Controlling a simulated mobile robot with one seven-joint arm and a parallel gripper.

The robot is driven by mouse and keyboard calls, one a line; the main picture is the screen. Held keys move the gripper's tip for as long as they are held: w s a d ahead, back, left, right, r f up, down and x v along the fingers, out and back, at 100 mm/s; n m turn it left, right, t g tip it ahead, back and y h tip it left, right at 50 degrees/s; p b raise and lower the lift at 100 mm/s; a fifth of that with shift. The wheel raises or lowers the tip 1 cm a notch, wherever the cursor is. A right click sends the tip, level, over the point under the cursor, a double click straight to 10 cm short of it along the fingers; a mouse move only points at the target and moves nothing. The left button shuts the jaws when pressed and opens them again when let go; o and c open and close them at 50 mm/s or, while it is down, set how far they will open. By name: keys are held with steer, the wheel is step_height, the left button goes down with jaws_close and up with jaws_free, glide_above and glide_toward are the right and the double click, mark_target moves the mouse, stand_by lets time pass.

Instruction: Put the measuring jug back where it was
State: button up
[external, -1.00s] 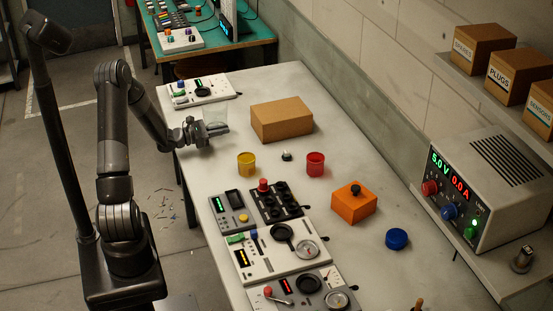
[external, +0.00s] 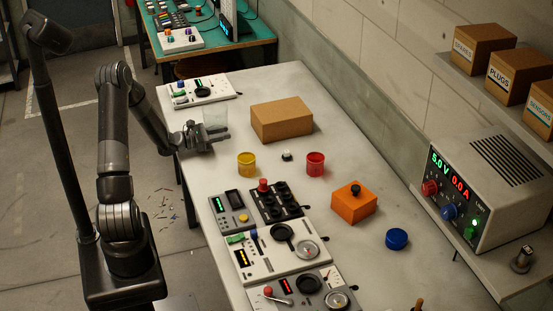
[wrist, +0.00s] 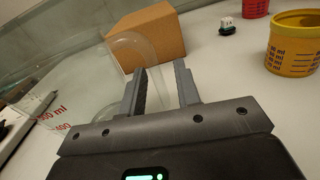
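The measuring jug (external: 215,119) is clear with red markings and shows at the left end of the bench's near side in the external view. In the wrist view its clear wall with red numbers (wrist: 50,114) fills the left, and its curved clear handle (wrist: 125,44) reaches toward the fingers. My gripper (external: 222,137) is beside the jug, low near the bench edge. In the wrist view my gripper (wrist: 160,68) has its fingers apart, with a clear gap. The handle seems to pass at or between the fingers; contact is hard to tell.
A cardboard box (external: 281,120) stands beyond the jug. A yellow cup (external: 246,165), a red cup (external: 315,164) and a small white-topped part (external: 287,156) stand nearby. A white control panel (external: 198,91) lies behind the jug. The bench between the box and yellow cup is bare.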

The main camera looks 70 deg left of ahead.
steer(key=shift+r, duration=0.15)
steer(key=s, duration=1.2)
steer(key=shift+a, duration=0.2)
steer(key=w+d+r+m+h, duration=0.1)
steer(key=d, duration=0.1)
steer(key=w+d+r+m+g+h, duration=0.1)
steer(key=d, duration=0.1)
steer(key=w+d+r+m+h, duration=0.1)
steer(key=d, duration=0.1)
steer(key=shift+w+m+g+h, duration=0.3)
steer(key=shift+w+m, duration=0.1)
steer(key=d+r+m+g+h, duration=0.1)
steer(key=d+r+m+g, duration=0.3)
steer(key=d, duration=0.5)
steer(key=d+r+m+g+h, duration=0.1)
steer(key=d+m+g+h, duration=0.1)
steer(key=d+m+g, duration=0.4)
steer(key=d+r+m+g+h, duration=0.1)
steer(key=d+r+m+g, duration=0.15)
steer(key=d+m, duration=0.6)
steer(key=s+d+r+m+t+y, duration=0.1)
steer(key=s+d+r+m+y, duration=0.7)
steer(key=d+m, duration=0.4)
steer(key=shift+s+r+m+t, duration=0.35)
steer(key=shift+s+r, duration=0.4)
steer(key=shift+s, duration=0.1)
